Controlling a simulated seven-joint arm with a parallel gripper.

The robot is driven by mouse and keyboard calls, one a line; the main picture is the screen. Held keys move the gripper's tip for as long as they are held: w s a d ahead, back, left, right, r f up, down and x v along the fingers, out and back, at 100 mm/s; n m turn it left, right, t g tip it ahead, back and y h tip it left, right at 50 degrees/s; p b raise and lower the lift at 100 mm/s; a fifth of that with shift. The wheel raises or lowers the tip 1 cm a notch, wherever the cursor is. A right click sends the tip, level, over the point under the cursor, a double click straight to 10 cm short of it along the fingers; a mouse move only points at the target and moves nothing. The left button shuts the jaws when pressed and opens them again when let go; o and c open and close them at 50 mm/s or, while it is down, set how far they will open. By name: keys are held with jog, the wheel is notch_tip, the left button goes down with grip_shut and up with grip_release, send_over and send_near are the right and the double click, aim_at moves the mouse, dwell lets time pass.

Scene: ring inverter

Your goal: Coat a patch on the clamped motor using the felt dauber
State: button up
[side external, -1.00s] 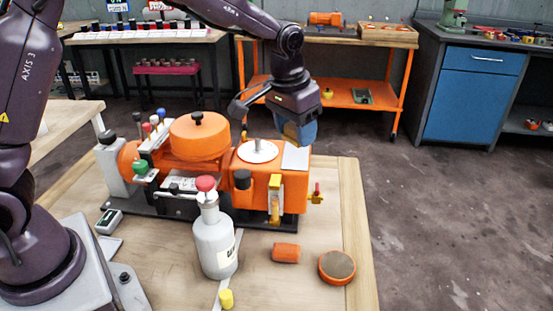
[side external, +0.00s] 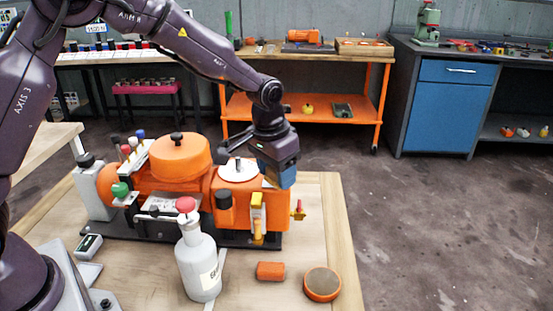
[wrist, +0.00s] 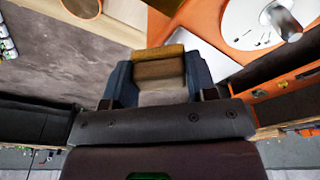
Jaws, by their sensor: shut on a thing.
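The orange motor (side external: 233,192) sits on a dark base on the bench, with a white disc and short shaft on its top. A yellow clamp (side external: 257,213) stands against its front. My gripper (side external: 283,178) is low at the motor's right end, its blue fingers hiding part of the top there. In the wrist view my gripper (wrist: 160,80) is shut on a tan-brown piece (wrist: 160,67), probably the felt dauber. A pale flat plate (wrist: 205,68) on the motor lies just beyond it to the right. I cannot tell whether the held piece touches anything.
A white bottle with a red stopper (side external: 198,262) stands in front of the motor. An orange cylinder (side external: 270,271) and a round orange pad with a brown top (side external: 322,284) lie on the bench (side external: 335,235). An orange drum (side external: 178,160) stands left of the motor.

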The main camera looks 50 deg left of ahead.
jog(key=shift+f, duration=0.85)
jog(key=shift+w+a, duration=0.65)
jog(key=shift+c, duration=0.7)
jog(key=shift+w+a, duration=3.65)
jog(key=shift+a, duration=0.05)
jog(key=shift+s+d, duration=4.05)
jog(key=shift+d, duration=0.05)
jog(key=shift+s, duration=0.55)
jog(key=shift+w+a, duration=0.55)
jog(key=shift+w, duration=0.15)
jog(key=shift+w+a, duration=0.25)
jog(key=shift+a, duration=0.05)
jog(key=shift+w+a, duration=3.45)
jog(key=shift+s+d, duration=4.35)
jog(key=shift+d, duration=0.05)
jog(key=shift+r, duration=4.2)
